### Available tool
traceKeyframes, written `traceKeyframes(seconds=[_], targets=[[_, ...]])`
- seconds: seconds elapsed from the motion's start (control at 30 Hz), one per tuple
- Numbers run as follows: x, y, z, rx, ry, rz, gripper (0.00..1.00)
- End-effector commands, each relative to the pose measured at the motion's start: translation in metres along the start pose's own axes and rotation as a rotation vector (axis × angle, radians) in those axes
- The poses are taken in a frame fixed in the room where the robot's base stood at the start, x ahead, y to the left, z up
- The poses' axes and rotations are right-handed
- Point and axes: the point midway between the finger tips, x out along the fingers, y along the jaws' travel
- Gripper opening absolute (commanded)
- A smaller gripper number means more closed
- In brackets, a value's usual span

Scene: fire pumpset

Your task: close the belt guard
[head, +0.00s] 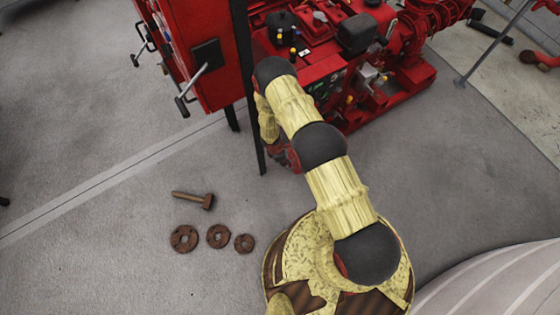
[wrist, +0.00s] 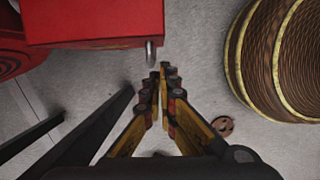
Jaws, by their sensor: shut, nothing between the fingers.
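The red pumpset (head: 345,70) stands at the top of the head view. The belt guard cannot be identified for certain. In the wrist view a red box-shaped part (wrist: 95,22) with a short grey metal peg or handle (wrist: 151,52) is at the top, and it may be the guard. My gripper (wrist: 164,72) is shut and empty, its fingertips just below and right of that peg in the picture. Whether they touch it is unclear.
A red cabinet (head: 202,50) with protruding handles stands left of the pumpset on dark posts (head: 247,90); posts also cross the wrist view's lower left (wrist: 85,135). A hammer-like tool (head: 195,198) and three brown discs (head: 217,236) lie on otherwise open grey floor.

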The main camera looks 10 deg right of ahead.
Motion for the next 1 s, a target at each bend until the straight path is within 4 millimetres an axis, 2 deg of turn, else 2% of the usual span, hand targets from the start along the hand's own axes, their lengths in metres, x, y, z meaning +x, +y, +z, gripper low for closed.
traceKeyframes(seconds=[0.1, 0.27, 1.0], targets=[[0.003, 0.000, 0.013, 0.002, 0.001, 0.000, 0.00], [0.004, 0.000, 0.020, -0.001, 0.001, 0.000, 0.00], [0.005, -0.002, 0.022, -0.056, 0.001, 0.014, 0.00]])
